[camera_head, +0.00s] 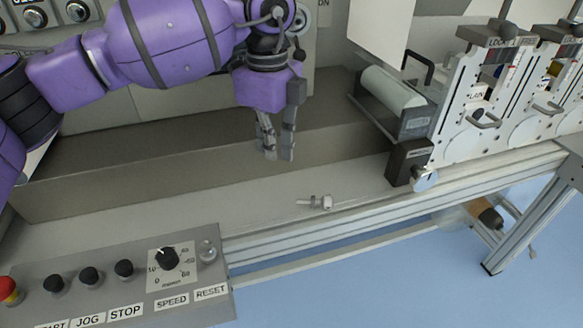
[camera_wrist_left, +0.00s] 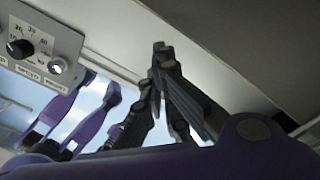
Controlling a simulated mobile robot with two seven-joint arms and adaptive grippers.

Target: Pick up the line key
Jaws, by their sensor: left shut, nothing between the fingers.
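The line key (camera_head: 316,203), a small pale piece with a thin shaft and a blocky head, lies on the light grey ledge in the head view. My left gripper (camera_head: 278,157) hangs above and to the left of the key, apart from it, with its fingers pointing down. It is shut and empty. The left wrist view shows its fingertips (camera_wrist_left: 161,47) brought together with nothing between them. I cannot make out the key in the left wrist view. My right gripper is not in view in the head picture.
A control panel (camera_head: 110,270) with knobs and buttons stands at the front left. A dark grey raised step (camera_head: 130,165) runs behind the ledge. White machine plates (camera_head: 460,110) and a roller (camera_head: 393,88) stand to the right. The ledge (camera_head: 290,225) around the key is clear.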

